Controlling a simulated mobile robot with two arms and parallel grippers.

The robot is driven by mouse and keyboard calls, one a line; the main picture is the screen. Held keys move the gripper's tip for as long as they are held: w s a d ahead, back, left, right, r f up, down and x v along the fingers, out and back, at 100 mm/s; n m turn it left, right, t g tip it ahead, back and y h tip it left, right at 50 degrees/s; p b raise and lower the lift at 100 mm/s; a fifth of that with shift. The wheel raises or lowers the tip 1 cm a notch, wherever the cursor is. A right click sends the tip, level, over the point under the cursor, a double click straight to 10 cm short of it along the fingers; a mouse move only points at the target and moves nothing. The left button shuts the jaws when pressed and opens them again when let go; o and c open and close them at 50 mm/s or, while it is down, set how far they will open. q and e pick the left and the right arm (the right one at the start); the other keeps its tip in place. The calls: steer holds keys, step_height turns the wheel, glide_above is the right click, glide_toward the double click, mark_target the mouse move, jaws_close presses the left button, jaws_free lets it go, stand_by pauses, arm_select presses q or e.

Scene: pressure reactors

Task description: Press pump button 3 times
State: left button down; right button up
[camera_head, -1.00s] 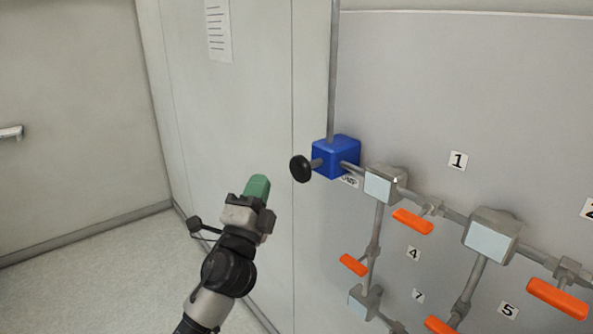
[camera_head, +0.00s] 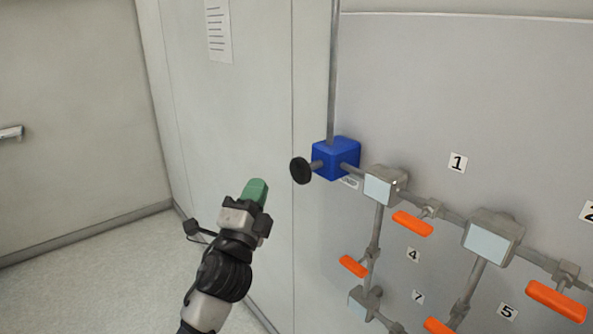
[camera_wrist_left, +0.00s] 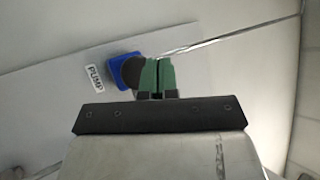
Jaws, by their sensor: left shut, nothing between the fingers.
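The pump is a blue box (camera_head: 337,158) on the wall panel, with a round black button (camera_head: 300,170) on a short stem pointing left. A label, partly hidden in the head view, sits below it. My left gripper (camera_head: 256,188) has green fingers that are shut and empty. It is left of and a little below the button, apart from it in the head view. In the left wrist view the green fingertips (camera_wrist_left: 157,75) partly cover the dark button (camera_wrist_left: 131,72), with the blue box (camera_wrist_left: 118,70) behind and the PUMP label (camera_wrist_left: 95,78) beside it. My right gripper is not in view.
Grey pipes with box fittings (camera_head: 492,236) and orange valve handles (camera_head: 412,223) run to the right and below the pump. Number labels such as 1 (camera_head: 458,161) mark the panel. A vertical pipe (camera_head: 333,70) rises from the pump. Floor at left is clear.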

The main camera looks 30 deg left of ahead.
mark_target(300, 171)
arm_select(q)
steer(key=s, duration=0.1)
steer(key=s+a, duration=0.1)
steer(key=s+p, duration=0.1)
steer(key=shift+s+a+r, duration=0.1)
steer(key=shift+a+r, duration=0.05)
steer(key=shift+r, duration=0.1)
stand_by(0.4)
steer(key=w+d+b, duration=0.1)
steer(key=w+d, duration=0.2)
steer(key=w, duration=0.5)
steer(key=shift+d, duration=0.2)
steer(key=shift+w, duration=0.2)
stand_by(1.8)
steer(key=shift+w+d, duration=0.15)
steer(key=shift+w, duration=0.15)
